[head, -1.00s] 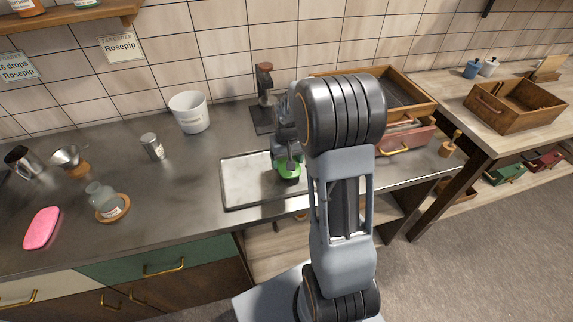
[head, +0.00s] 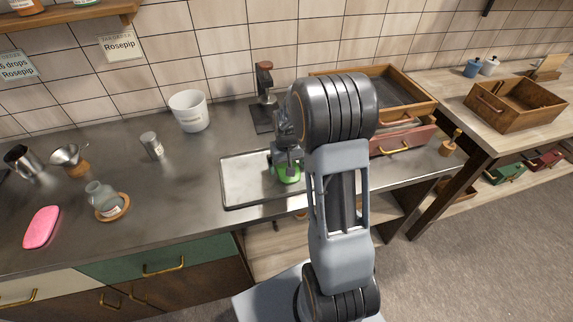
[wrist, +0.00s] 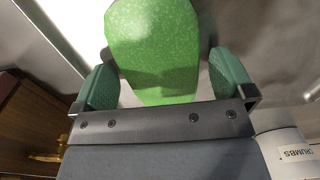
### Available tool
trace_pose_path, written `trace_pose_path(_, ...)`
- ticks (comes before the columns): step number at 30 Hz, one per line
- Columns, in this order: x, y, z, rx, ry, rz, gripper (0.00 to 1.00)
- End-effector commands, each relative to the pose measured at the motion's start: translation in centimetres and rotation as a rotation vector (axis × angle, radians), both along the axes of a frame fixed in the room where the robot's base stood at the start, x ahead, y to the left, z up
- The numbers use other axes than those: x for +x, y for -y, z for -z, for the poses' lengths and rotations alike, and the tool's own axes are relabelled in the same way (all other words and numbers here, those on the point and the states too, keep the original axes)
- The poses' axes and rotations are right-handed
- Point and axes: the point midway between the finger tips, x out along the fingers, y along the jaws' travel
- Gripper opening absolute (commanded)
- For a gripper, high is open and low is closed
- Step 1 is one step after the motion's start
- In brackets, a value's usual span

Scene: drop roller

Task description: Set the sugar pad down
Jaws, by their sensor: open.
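A green speckled pad (head: 289,174) is at the metal tray (head: 240,180) on the counter, partly hidden by my gripper. The wrist view shows the pad (wrist: 155,45) between the two green fingers, with a narrow gap on each side. My gripper (wrist: 163,65) is open around it; in the head view the gripper (head: 286,160) is just above the pad. A pink pad (head: 41,228) lies flat at the left front of the counter. I cannot tell from any label which pad is the sugar one.
A white bucket (head: 189,111) stands behind the tray; its label reads CRUMBS in the wrist view. A dark stand (head: 265,100) is behind the tray. A glass bottle (head: 103,198) and metal shaker (head: 152,146) stand left. An open drawer unit (head: 405,138) is right.

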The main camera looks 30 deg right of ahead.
Motion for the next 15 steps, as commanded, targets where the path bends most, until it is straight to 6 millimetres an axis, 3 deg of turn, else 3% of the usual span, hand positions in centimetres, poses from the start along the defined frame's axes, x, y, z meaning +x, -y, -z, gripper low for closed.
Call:
trace_pose_path(7, 0.1, 0.0, -1.7, -0.001, 0.004, 0.0, 1.0)
trace_pose_path(15, 0.1, 0.0, -6.9, -0.001, 0.006, 0.0, 1.0)
